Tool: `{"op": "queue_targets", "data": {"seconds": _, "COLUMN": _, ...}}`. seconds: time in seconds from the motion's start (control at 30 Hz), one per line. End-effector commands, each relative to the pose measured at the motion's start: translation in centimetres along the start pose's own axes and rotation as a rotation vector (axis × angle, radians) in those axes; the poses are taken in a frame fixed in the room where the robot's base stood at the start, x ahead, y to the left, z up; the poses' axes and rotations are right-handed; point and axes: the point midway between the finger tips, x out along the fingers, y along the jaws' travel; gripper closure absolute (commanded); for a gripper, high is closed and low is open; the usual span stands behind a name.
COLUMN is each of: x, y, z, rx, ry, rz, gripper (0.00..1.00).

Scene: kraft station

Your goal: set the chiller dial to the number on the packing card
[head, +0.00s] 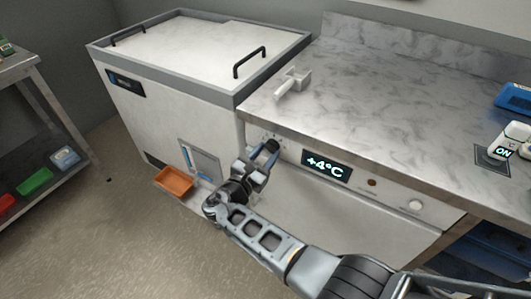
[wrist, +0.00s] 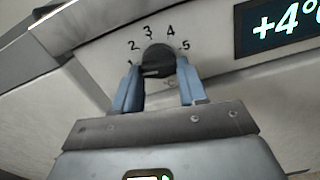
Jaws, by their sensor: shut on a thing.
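The chiller dial is a dark round knob (wrist: 157,60) on the pale front panel, with the numbers 1 to 5 in an arc above it. My gripper (wrist: 158,80) is shut on the dial, with one blue finger on each side. A pale mark shows low on the knob's face; I cannot tell clearly which number it points to. I see no packing card.
A white chest with a black-handled lid (head: 195,45) stands left. An orange bin (head: 174,182) is low beside my arm. A small white device (head: 512,138) reads ON at right.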

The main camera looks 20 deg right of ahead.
Motion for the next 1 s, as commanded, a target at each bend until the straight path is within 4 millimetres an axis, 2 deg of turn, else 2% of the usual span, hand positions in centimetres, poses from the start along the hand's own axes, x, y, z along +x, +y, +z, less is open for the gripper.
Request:
{"op": "queue_targets", "data": {"seconds": 0.37, "x": -0.14, "y": -0.05, "z": -0.23, "rx": -0.009, "ry": 0.003, "rz": 0.003, "gripper": 0.88}}
{"op": "queue_targets", "data": {"seconds": 0.4, "x": -0.14, "y": -0.05, "z": -0.23, "rx": -0.009, "ry": 0.003, "rz": 0.003, "gripper": 0.56}}
{"op": "queue_targets", "data": {"seconds": 0.6, "x": -0.08, "y": -0.04, "z": -0.14, "rx": -0.007, "ry": 0.002, "rz": 0.001, "gripper": 0.37}}
{"op": "queue_targets", "data": {"seconds": 0.67, "x": -0.07, "y": -0.03, "z": -0.12, "rx": -0.006, "ry": 0.002, "rz": 0.001, "gripper": 0.33}}
{"op": "queue_targets", "data": {"seconds": 0.87, "x": -0.06, "y": -0.02, "z": -0.07, "rx": -0.005, "ry": 0.001, "rz": 0.001, "gripper": 0.33}}
{"op": "queue_targets", "data": {"seconds": 1.0, "x": -0.89, "y": -0.01, "z": -0.11, "rx": -0.006, "ry": 0.001, "rz": 0.002, "gripper": 0.33}}
